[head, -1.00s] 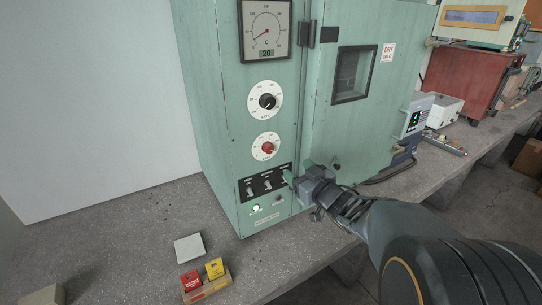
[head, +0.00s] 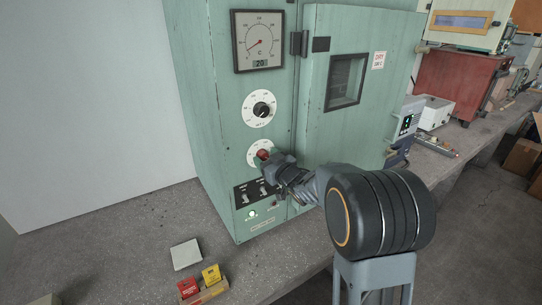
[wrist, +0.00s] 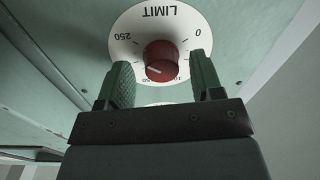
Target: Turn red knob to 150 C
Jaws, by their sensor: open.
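The red knob (head: 263,154) sits on a white round dial (head: 252,148) on the front of the green oven (head: 222,110). In the wrist view the red knob (wrist: 161,60) stands at the middle of its dial (wrist: 118,46), which is marked LIMIT, 0 and 250 and appears upside down. The knob's white mark points to the lower left there. My gripper (wrist: 158,84) is open, with one finger on each side of the knob's lower part in that view. I cannot tell whether the fingers touch it. In the head view my gripper (head: 270,162) partly covers the dial.
A black knob (head: 262,109) on a white dial is above. A gauge (head: 258,42) reads 20. Switches (head: 247,194) and a lit green lamp (head: 252,213) are below.

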